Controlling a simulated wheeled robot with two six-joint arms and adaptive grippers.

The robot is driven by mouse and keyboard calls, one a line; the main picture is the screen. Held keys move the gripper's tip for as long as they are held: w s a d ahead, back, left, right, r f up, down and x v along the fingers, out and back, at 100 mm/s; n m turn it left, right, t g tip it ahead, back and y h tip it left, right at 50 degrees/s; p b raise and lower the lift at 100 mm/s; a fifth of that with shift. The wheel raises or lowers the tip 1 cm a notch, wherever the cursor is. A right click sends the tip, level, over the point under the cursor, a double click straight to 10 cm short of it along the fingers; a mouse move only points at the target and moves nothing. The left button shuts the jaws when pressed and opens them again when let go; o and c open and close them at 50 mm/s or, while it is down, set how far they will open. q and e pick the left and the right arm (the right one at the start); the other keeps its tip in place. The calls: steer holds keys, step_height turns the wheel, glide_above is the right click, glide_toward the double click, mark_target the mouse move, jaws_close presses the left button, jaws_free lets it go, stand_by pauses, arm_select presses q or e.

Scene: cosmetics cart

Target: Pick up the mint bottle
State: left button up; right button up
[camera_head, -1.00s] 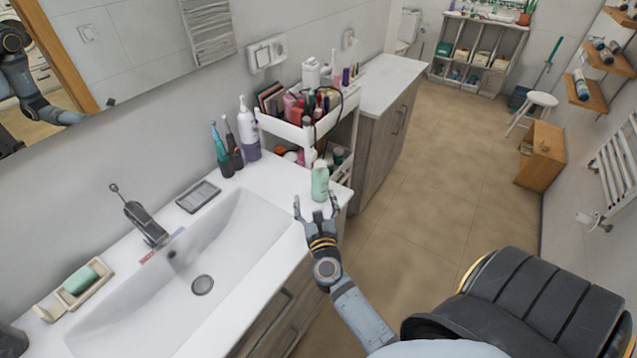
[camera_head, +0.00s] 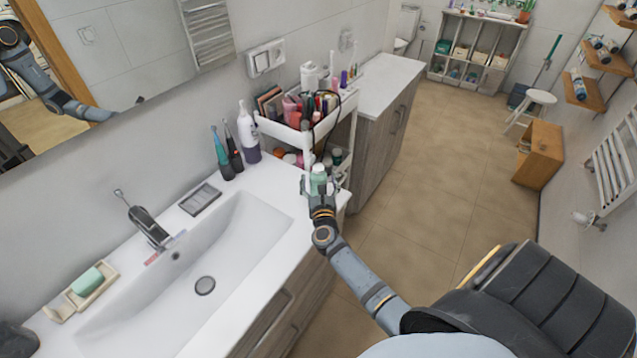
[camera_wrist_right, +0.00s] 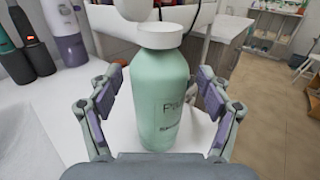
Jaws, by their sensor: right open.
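The mint bottle (camera_wrist_right: 160,95) has a white cap and stands upright on the white counter at its right end. In the head view the mint bottle (camera_head: 319,177) is partly hidden behind my right gripper (camera_head: 320,190). In the right wrist view my right gripper (camera_wrist_right: 160,105) is open, with one finger on each side of the bottle. A small gap shows between the bottle and each finger. My left gripper is not directly in view.
A white cart (camera_head: 310,130) full of cosmetics stands just behind the bottle. A white bottle with a purple base (camera_head: 248,135) and toothbrushes (camera_head: 221,155) stand by the wall. The sink (camera_head: 215,250) lies to the left.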

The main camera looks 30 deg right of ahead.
mark_target(319, 174)
steer(key=shift+w+d+f, duration=0.1)
steer(key=shift+w+d, duration=0.05)
steer(key=shift+w, duration=0.3)
steer(key=shift+s, duration=0.2)
steer(key=c, duration=1.3)
steer(key=shift+r, duration=0.2)
steer(key=shift+r, duration=0.3)
steer(key=r, duration=0.1)
steer(key=r+p, duration=0.1)
steer(key=r, duration=0.1)
steer(key=shift+s+r, duration=0.25)
steer(key=shift+s, duration=0.05)
steer(key=s+a+r, duration=0.3)
steer(key=s+r, duration=0.5)
steer(key=s, duration=0.5)
steer(key=shift+a+r, duration=0.25)
steer(key=shift+r, duration=0.1)
